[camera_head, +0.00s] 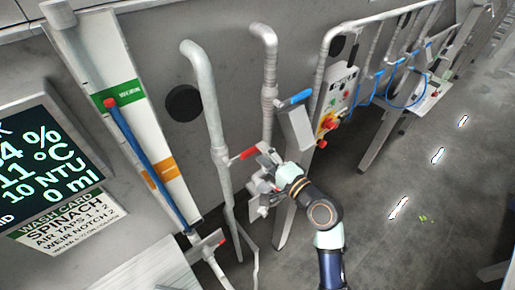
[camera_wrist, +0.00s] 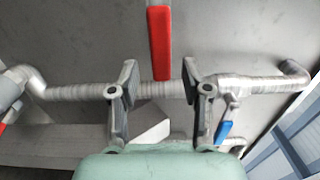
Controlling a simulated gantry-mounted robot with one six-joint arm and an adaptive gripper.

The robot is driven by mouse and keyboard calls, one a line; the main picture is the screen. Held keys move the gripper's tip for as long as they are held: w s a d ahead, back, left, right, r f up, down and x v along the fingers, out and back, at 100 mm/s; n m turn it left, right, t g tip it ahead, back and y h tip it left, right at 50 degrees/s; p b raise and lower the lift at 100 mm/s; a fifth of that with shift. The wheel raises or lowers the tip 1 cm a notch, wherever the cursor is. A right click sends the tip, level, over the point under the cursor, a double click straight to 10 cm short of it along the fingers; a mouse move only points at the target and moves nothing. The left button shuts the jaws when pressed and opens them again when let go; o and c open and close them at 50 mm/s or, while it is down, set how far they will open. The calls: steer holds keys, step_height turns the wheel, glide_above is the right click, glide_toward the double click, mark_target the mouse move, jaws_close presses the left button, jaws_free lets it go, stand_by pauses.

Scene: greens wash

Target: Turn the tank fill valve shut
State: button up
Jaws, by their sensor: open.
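A red lever handle (camera_head: 244,154) sits by the pipes on the tank wall in the head view; no label shows which valve is the tank fill. In the wrist view a red lever (camera_wrist: 160,42) runs up from a grey pipe (camera_wrist: 75,92). The pipe crosses the picture from left to right. My gripper (camera_head: 262,180) is close to the red lever in the head view. In the wrist view my gripper (camera_wrist: 159,85) is open and empty, one finger on each side of the lever's lower end. I cannot tell whether either finger touches lever or pipe.
A blue lever (camera_wrist: 222,132) hangs below the pipe at the right. A blue handle (camera_head: 295,99) sits above my arm. A control box (camera_head: 338,92) with red and yellow buttons stands to the right. A display (camera_head: 40,165) is at the left. Floor at the right is mostly open.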

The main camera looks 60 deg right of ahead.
steer(key=v, duration=0.8)
steer(key=shift+s, duration=0.25)
steer(key=w+a+r+n+g+y+p, duration=0.1)
steer(key=w+a+n+y, duration=0.1)
steer(key=w+a+n, duration=0.35)
steer(key=w+a+n+y, duration=0.2)
steer(key=w+a+n, duration=0.1)
steer(key=a, duration=0.6)
steer(key=w+a+r+n+g+y+p, duration=0.1)
steer(key=w+a+n+y, duration=0.2)
steer(key=w+a+n, duration=0.3)
steer(key=s+a+r+n+g+p, duration=0.1)
steer(key=a+n, duration=0.7)
steer(key=a, duration=1)
step_height(320, 180, up, 2)
steer(key=shift+s+r+g, duration=0.1)
steer(key=shift+s+g, duration=0.2)
steer(key=shift+s, duration=0.5)
